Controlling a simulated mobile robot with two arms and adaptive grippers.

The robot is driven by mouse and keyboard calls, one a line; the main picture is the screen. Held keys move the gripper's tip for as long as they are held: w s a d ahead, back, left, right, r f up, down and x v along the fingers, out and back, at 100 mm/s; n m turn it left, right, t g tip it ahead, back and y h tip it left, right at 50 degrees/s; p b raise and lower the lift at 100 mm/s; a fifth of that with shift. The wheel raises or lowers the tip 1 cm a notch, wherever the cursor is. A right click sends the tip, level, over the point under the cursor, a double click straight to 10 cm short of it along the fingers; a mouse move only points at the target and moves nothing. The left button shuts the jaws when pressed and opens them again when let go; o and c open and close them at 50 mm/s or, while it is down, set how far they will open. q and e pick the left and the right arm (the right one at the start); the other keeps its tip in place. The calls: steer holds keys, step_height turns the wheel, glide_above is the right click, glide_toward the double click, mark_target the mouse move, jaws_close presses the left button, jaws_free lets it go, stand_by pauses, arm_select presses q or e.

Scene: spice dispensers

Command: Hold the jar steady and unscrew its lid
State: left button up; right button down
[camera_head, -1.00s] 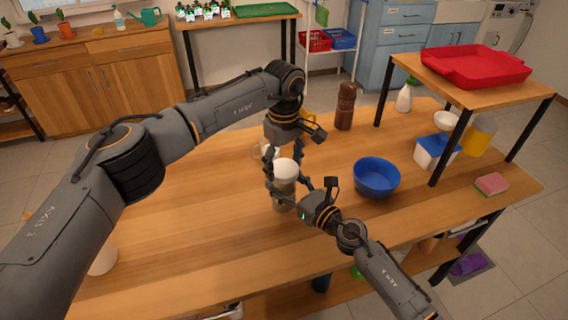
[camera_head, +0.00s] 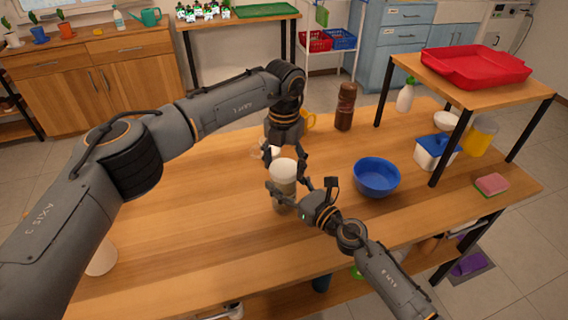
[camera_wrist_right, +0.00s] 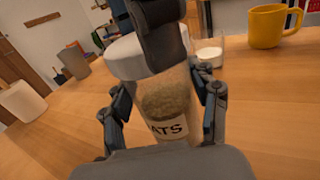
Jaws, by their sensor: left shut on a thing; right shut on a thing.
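The jar (camera_head: 284,197) stands upright on the wooden table, a clear body with contents and a white lid (camera_head: 284,168). In the right wrist view the jar (camera_wrist_right: 166,105) shows tan contents and a label reading "ATS", its start hidden; its white lid (camera_wrist_right: 125,58) is partly covered by a dark finger of my left gripper. My left gripper (camera_head: 286,164) reaches down from above and is shut on the lid. My right gripper (camera_head: 287,190) comes from the front right and is shut on the jar body, one finger on each side in the wrist view (camera_wrist_right: 165,105).
A blue bowl (camera_head: 376,178) stands right of the jar. A brown grinder (camera_head: 345,107) and a yellow mug (camera_head: 309,121) are behind. A small glass with white contents (camera_wrist_right: 208,55) is close behind the jar. A raised shelf with a red tray (camera_head: 475,66) stands at right.

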arm_select(q)
steer(key=n, duration=2.2)
steer(key=shift+r, duration=0.25)
steer(key=shift+r, duration=0.9)
